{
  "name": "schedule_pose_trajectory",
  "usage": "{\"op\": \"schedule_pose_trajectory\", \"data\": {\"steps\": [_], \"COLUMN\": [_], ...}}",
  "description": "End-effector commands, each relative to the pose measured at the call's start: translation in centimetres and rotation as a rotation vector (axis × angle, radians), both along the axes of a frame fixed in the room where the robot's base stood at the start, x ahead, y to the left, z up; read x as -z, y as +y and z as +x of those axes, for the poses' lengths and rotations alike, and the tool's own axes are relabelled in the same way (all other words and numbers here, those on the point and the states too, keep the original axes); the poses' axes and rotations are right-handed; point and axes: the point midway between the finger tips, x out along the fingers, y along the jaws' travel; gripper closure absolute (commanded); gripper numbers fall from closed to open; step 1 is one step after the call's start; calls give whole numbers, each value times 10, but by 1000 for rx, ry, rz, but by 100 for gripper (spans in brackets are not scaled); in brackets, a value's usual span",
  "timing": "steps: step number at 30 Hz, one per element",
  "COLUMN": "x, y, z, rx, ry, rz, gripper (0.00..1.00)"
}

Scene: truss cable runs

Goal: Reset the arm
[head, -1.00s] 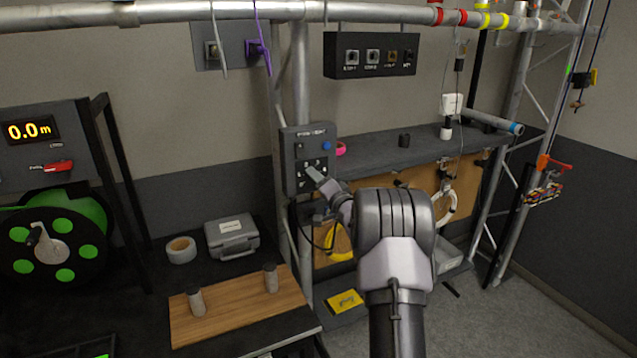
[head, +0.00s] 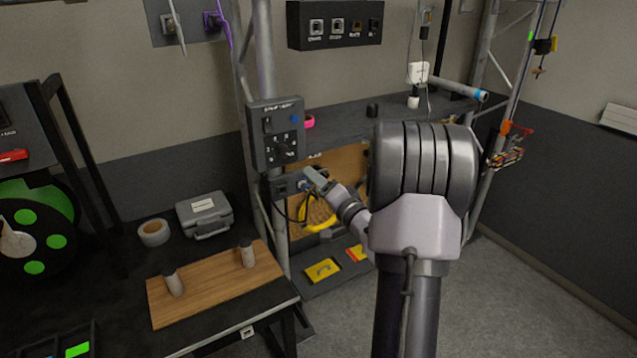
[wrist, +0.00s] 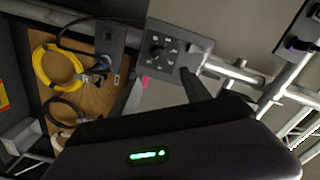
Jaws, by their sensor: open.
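My gripper (head: 308,182) is at the end of my arm, low in front of the truss post in the head view. It is just below the grey tester box (head: 276,135) with its knobs and blue button. In the wrist view my gripper (wrist: 165,92) shows two fingers spread apart with nothing between them. The tester box (wrist: 165,50) lies beyond the fingertips there. Whether a finger touches the small socket box (head: 287,185) behind it cannot be told from the head view.
A yellow cable coil (head: 318,215) hangs on the wooden panel behind my gripper. A grey shelf (head: 345,130) runs behind the post. At left stand a wooden board (head: 215,288) with two pegs, a grey case (head: 205,214) and a tape roll (head: 153,232). Floor at right is clear.

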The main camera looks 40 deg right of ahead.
Motion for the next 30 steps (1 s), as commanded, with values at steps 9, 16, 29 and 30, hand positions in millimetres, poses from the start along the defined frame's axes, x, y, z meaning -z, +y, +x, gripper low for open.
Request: {"op": "schedule_pose_trajectory", "data": {"steps": [9,16,29,30], "x": [-1,-42,23,27], "y": [0,81,384,395], "z": [1,15,-209,-222], "rx": [2,114,-541,-594], "ry": [2,291,983,998], "rz": [-3,-184,-346,-352], "gripper": [44,44,44,44]}}
